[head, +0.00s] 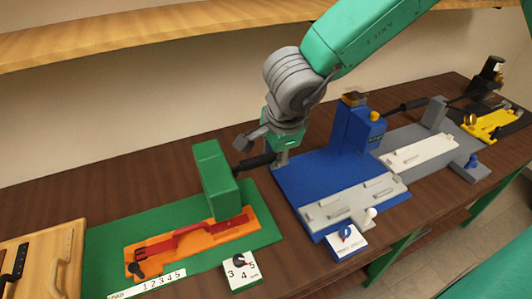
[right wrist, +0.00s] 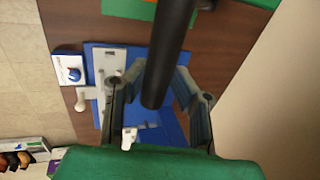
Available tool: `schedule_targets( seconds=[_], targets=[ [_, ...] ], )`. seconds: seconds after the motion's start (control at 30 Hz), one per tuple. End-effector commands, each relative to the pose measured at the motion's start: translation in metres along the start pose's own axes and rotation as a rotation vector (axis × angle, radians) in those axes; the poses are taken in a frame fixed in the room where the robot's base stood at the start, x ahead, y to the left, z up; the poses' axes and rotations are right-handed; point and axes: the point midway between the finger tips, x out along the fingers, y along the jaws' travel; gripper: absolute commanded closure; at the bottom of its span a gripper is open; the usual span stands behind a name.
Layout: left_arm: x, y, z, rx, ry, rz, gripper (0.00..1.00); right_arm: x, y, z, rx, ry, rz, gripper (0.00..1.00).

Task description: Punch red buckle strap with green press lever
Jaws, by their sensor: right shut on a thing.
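The green press (head: 212,175) stands upright on its green base plate (head: 105,260). Its black lever (head: 252,163) sticks out to the right of the press and also shows as a dark bar in the right wrist view (right wrist: 168,50). My right gripper (head: 278,152) is shut on the lever near its outer end; in the right wrist view its fingers (right wrist: 157,95) stand on both sides of the bar. The red buckle strap (head: 185,232) lies on the orange holder (head: 215,238), which passes under the press. The strap part beneath the press is hidden. My left gripper is not in view.
A blue press (head: 352,125) with a grey holder (head: 350,200) stands just right of my right gripper. Grey and yellow (head: 490,125) stations lie beyond it. A white dial block (head: 241,270) sits in front of the green base. A wooden tray (head: 45,262) is at left.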

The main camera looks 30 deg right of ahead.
Motion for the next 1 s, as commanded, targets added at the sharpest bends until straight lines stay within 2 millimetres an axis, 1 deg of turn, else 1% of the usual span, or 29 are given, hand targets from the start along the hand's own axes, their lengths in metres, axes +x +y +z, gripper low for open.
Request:
schedule_targets(
  seconds=[0.03,0.07,0.1,0.13,0.17,0.43,0.53,1.0],
  targets=[
    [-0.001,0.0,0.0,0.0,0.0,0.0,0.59,-0.004,-0.009,0.001,0.001,-0.001,-0.022,0.95],
    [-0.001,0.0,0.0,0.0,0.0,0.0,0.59,-0.004,-0.009,0.001,0.001,-0.002,-0.022,0.95],
    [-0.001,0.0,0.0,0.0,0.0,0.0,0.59,-0.004,-0.009,0.001,0.001,-0.002,-0.022,0.72],
    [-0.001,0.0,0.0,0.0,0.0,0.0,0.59,-0.004,-0.009,0.001,0.001,-0.002,-0.022,0.61],
    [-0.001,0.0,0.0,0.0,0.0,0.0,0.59,-0.004,-0.009,0.001,0.001,-0.002,-0.021,0.59],
    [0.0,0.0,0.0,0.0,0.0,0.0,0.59,-0.003,-0.005,0.001,0.001,-0.002,-0.013,0.59],
    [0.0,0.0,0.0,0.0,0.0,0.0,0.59,-0.005,-0.004,0.001,0.002,-0.002,-0.013,0.59],
    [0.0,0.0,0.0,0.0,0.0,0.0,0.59,-0.042,-0.003,0.0,0.002,-0.003,-0.01,0.59]
  ],
)
